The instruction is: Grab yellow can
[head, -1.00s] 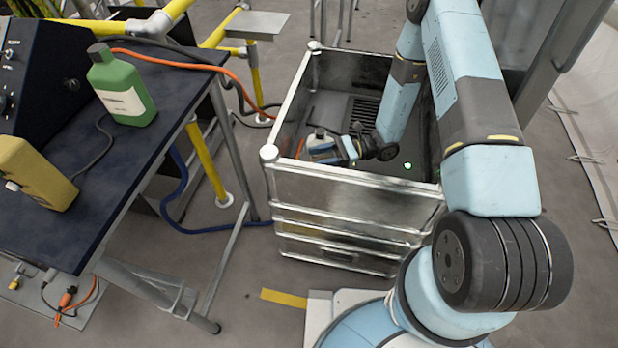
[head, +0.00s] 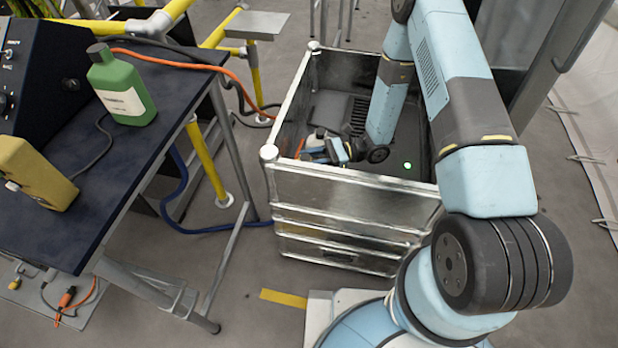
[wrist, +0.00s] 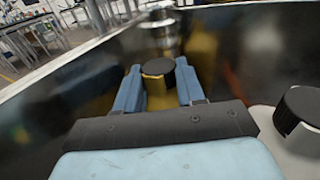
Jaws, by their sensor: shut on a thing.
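My gripper (wrist: 158,70) is down inside the metal crate, with its two blue fingers on either side of a yellow can with a black cap (wrist: 157,84). It is shut on this can. In the head view my gripper (head: 338,150) shows low in the crate near its left side, and the held can cannot be made out there.
The metal crate (head: 345,205) has high walls around my gripper. A pale bottle with a black cap (wrist: 298,112) is close on the right in the wrist view. A green bottle (head: 122,88) stands on the dark table (head: 100,215). Yellow rails stand behind the table.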

